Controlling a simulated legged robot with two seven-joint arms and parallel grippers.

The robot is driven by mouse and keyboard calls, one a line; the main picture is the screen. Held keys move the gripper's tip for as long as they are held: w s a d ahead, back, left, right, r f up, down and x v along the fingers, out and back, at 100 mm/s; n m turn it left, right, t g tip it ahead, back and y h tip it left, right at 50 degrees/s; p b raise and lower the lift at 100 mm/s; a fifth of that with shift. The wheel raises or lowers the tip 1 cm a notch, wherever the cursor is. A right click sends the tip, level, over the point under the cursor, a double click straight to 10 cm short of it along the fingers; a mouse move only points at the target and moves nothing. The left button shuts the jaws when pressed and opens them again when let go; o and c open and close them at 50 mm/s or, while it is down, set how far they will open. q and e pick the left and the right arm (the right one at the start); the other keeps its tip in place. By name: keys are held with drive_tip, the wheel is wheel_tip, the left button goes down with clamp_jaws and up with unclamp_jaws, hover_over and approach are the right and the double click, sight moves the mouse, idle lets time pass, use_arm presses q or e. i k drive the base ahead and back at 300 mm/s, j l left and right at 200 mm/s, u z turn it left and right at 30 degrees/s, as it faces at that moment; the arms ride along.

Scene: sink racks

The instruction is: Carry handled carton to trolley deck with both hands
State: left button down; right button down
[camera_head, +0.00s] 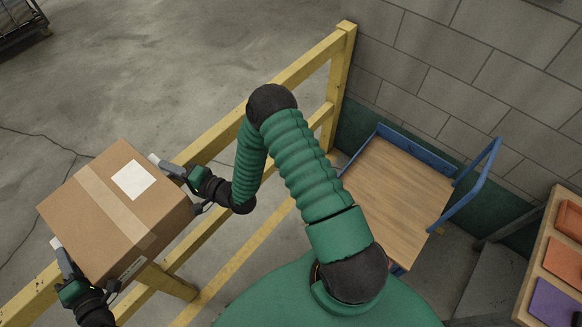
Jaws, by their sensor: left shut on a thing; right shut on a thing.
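The brown carton (122,215), with a tape strip and a white label, is at the left of the head view. It appears in front of the yellow rail, at a slant. My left gripper (62,262) is shut at its lower left side, and my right gripper (168,168) is shut at its upper right side. The carton's handles are hidden at the grippers. The trolley deck (395,195) is a bare wooden board in a blue frame, at the right by the wall, well apart from the carton.
A yellow guard rail (300,70) runs diagonally from the lower left to a post near the grey block wall (470,70). The trolley's blue handle (478,180) rises on its right side. A shelf with orange and purple items (553,300) stands at the right edge.

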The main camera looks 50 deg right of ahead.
sight(384, 195)
drive_tip(key=l+z, duration=0.15)
drive_tip(key=z, duration=0.2)
drive_tip(key=l+z, duration=0.1)
drive_tip(key=z, duration=0.25)
drive_tip(key=l+z, duration=0.15)
drive_tip(key=z, duration=0.2)
drive_tip(key=i+l+z, duration=0.1)
drive_tip(key=z, duration=0.4)
drive_tip(key=i+z, duration=0.25)
drive_tip(key=z, duration=0.25)
drive_tip(key=i+z, duration=0.15)
drive_tip(key=z, duration=0.3)
drive_tip(key=i+j+z, duration=0.1)
drive_tip(key=z, duration=0.4)
drive_tip(key=i+j, duration=0.05)
drive_tip(key=i, duration=0.05)
